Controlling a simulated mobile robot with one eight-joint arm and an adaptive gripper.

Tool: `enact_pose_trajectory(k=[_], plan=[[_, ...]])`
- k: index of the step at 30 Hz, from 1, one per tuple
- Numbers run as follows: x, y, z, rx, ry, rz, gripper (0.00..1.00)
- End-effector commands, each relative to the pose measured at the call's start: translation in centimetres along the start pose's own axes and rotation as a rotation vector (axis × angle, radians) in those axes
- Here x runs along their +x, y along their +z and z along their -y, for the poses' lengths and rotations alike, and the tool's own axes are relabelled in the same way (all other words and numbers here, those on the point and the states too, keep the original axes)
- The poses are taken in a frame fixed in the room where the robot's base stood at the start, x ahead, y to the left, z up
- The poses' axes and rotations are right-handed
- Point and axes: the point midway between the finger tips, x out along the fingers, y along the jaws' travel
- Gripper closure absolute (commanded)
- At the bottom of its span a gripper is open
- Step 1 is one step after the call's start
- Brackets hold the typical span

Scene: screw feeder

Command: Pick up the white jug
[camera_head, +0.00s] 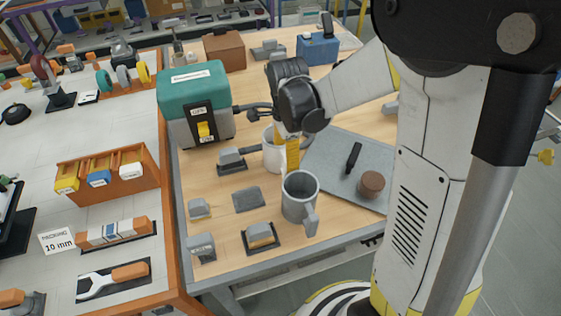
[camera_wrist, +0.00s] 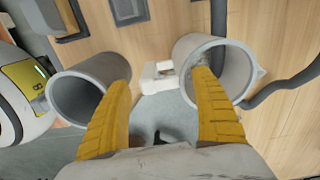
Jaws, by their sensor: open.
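The white jug (camera_head: 271,157) stands upright on the wooden worktop in the head view, partly hidden behind my gripper (camera_head: 292,152). In the wrist view the white jug (camera_wrist: 225,58) is at the right, its open mouth towards the camera and its pale handle (camera_wrist: 158,76) pointing left. My gripper (camera_wrist: 162,92) is open and empty there. Its right yellow finger overlaps the jug's mouth and its left finger is apart, with the handle between them. I cannot tell whether the right finger touches the rim. A grey jug (camera_head: 299,198) stands nearer the front edge, also left in the wrist view (camera_wrist: 88,92).
A grey mat (camera_head: 325,163) with a brown round piece (camera_head: 371,184) lies right of the jugs. A teal-topped box (camera_head: 196,98) with a cable stands behind left. Several small grey blocks (camera_head: 200,208) sit on the worktop's left part.

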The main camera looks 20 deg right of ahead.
Motion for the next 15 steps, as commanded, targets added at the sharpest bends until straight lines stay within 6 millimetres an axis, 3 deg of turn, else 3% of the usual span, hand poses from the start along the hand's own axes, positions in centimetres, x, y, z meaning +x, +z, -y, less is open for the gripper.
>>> enact_pose_trajectory(k=[3, 10, 11, 15], plan=[[2.00, -0.01, 0.02, 0.000, 0.000, 0.000, 0.25], [2.07, -0.02, 0.02, -0.001, 0.000, 0.000, 0.25], [2.07, -0.02, 0.02, -0.001, 0.000, 0.000, 0.30], [2.06, -0.03, 0.01, -0.001, 0.000, 0.000, 0.73]])
